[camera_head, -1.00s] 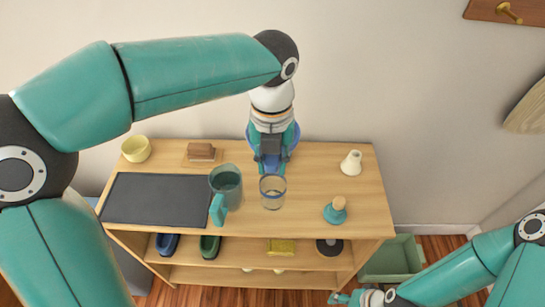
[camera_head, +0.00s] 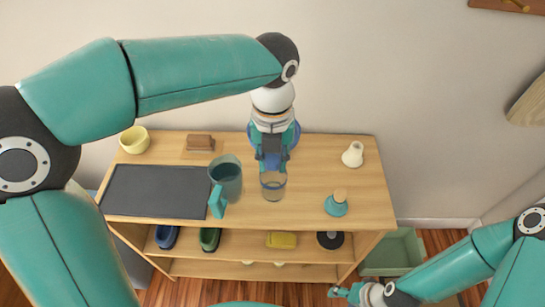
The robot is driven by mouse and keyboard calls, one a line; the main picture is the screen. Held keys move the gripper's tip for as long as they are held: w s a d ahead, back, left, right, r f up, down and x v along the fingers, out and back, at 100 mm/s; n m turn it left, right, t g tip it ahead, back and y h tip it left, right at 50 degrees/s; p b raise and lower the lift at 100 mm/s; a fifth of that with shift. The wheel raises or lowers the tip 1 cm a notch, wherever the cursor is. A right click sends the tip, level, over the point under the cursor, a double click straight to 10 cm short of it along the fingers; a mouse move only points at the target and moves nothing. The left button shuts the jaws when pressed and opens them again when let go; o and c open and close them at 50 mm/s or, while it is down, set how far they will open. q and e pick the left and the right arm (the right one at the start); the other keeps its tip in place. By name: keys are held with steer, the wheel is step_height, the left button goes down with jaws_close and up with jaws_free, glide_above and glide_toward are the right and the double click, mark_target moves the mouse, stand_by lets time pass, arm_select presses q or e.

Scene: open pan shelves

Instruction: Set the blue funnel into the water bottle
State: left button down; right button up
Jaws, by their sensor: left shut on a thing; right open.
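My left gripper (camera_head: 272,162) points down over the rear middle of the wooden top, shut. The blue funnel (camera_head: 293,139) shows as a round blue shape on both sides of it, mostly covered by the gripper and wrist. The contact between fingers and funnel is hidden. I cannot make out the water bottle for certain; the space beneath and behind the gripper is covered. A clear glass (camera_head: 273,188) stands just in front of the fingertips. My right gripper (camera_head: 345,292) is low at the bottom, in front of the shelves, open and apart from these things.
A jug with a teal handle (camera_head: 227,181) stands close left of the glass, beside a dark mat (camera_head: 150,192). A yellow bowl (camera_head: 134,140), brown block (camera_head: 200,142), white cone-like piece (camera_head: 352,155) and teal wooden-topped object (camera_head: 337,204) share the top. Free room lies right of the glass.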

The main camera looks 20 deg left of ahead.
arm_select(q)
steer(key=shift+f+b, duration=1.05)
steer(key=shift+f, duration=0.6)
stand_by(0.5)
steer(key=c, duration=0.8)
jaws_free()
steer(key=shift+c, duration=0.2)
steer(key=shift+o, duration=1.4)
steer(key=shift+r+p, duration=0.3)
steer(key=shift+r+p, duration=1.85)
steer(key=shift+r, duration=0.05)
steer(key=shift+r, duration=0.1)
